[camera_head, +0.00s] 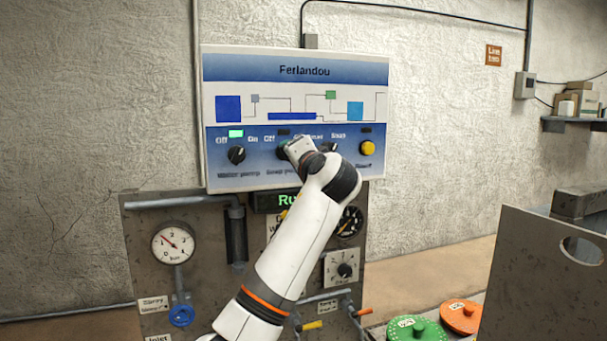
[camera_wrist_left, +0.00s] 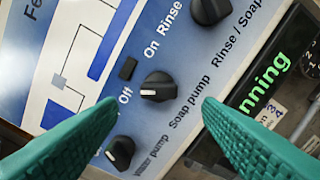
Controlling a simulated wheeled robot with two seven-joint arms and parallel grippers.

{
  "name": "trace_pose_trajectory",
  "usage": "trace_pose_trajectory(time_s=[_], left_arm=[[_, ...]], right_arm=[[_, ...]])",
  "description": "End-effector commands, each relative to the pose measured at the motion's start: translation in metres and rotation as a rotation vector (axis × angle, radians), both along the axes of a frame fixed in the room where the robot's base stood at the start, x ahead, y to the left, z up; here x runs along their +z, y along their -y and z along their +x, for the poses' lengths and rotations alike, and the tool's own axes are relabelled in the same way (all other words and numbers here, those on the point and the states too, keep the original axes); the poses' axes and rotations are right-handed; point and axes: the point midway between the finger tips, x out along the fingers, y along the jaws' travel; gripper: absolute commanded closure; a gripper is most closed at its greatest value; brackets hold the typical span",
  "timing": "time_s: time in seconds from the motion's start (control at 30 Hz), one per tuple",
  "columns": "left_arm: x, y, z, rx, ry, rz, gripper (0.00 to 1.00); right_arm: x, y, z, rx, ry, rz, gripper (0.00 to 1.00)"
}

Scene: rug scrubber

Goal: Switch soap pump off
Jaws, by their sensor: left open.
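The soap pump knob (camera_wrist_left: 158,88) is black and round with a white pointer mark. Its mark points toward the "Off" label on the panel. The small indicator (camera_wrist_left: 128,68) above it is dark. In the head view the knob (camera_head: 283,152) is partly hidden by my left gripper (camera_head: 297,150). My left gripper's green fingers (camera_wrist_left: 160,107) are open, one on each side of the knob in the picture, with clear gaps to it and nothing between them. How far they are from the panel is hard to tell. My right gripper is out of view.
The wall panel (camera_head: 290,65) also carries the water pump knob (camera_head: 237,155) with a lit green indicator (camera_head: 236,133), a rinse/soap knob (camera_head: 328,147) and a yellow button (camera_head: 367,148). A green display (camera_wrist_left: 262,82) sits below. A gauge (camera_head: 174,242) and pipes are lower down.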

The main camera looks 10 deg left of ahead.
Motion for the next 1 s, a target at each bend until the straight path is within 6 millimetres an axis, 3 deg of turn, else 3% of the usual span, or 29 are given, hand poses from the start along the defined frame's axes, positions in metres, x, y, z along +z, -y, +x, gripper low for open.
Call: trace_pose_trajectory(time_s=[0.03, 0.3, 0.8, 1.0], left_arm=[[-0.005, 0.008, -0.010, -0.003, 0.003, -0.001, 0.40], [-0.003, 0.031, -0.045, -0.001, 0.000, -0.001, 0.40], [-0.001, 0.037, -0.055, 0.000, -0.002, 0.000, 0.40], [-0.003, 0.053, -0.076, -0.004, 0.000, -0.001, 0.40]], right_arm=[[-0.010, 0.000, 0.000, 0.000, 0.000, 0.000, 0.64], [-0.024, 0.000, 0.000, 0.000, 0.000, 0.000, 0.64], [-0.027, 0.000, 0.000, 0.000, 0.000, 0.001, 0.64], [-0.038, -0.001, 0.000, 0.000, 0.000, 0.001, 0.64]])
